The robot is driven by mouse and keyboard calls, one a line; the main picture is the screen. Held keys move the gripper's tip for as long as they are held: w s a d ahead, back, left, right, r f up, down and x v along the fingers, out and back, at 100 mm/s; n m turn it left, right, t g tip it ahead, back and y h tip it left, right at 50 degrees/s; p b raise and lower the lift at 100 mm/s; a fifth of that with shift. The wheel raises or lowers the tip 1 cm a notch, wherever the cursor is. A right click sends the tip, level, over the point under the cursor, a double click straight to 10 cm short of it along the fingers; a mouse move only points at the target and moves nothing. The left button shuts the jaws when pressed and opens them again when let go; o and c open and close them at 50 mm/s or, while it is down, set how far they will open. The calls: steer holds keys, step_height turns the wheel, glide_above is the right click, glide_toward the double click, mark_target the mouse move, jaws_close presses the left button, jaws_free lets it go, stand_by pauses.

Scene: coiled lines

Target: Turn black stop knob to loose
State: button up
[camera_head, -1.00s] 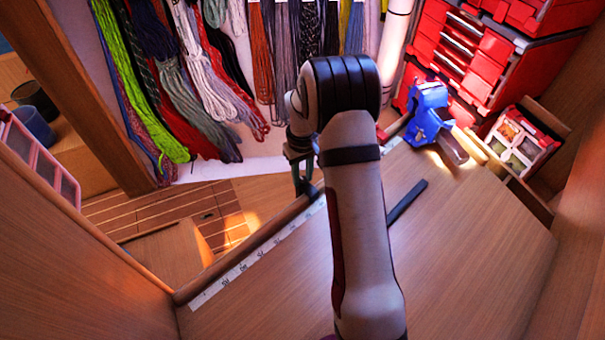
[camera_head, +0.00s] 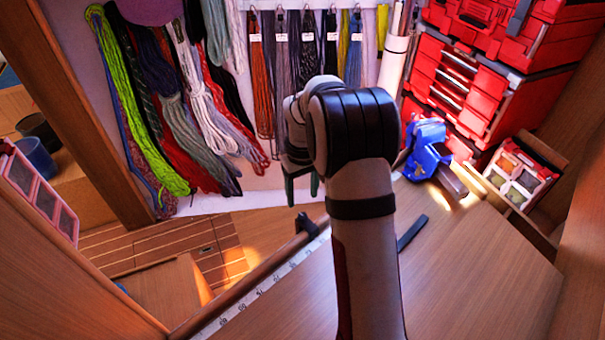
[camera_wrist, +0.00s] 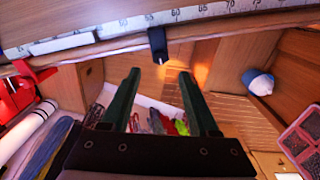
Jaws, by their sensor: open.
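The black stop (camera_head: 308,225) sits on the wooden rail along the bench edge, beside the measuring scale. In the wrist view the black stop (camera_wrist: 157,45) hangs over the rail, with a small pale mark at its lower end. Its knob is too small to make out clearly. My gripper (camera_head: 302,190) is apart from the stop, above it in the head view. In the wrist view the two dark green fingers of my gripper (camera_wrist: 160,74) are spread and empty, with the stop beyond and between their tips.
A red stop (camera_wrist: 33,76) is farther along the rail. Coiled ropes (camera_head: 200,95) hang on the wall, with red toolboxes (camera_head: 470,75) at right. Open floor (camera_head: 205,240) lies beyond the rail.

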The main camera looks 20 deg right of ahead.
step_height(320, 180, up, 9)
steer(key=shift+f, duration=0.2)
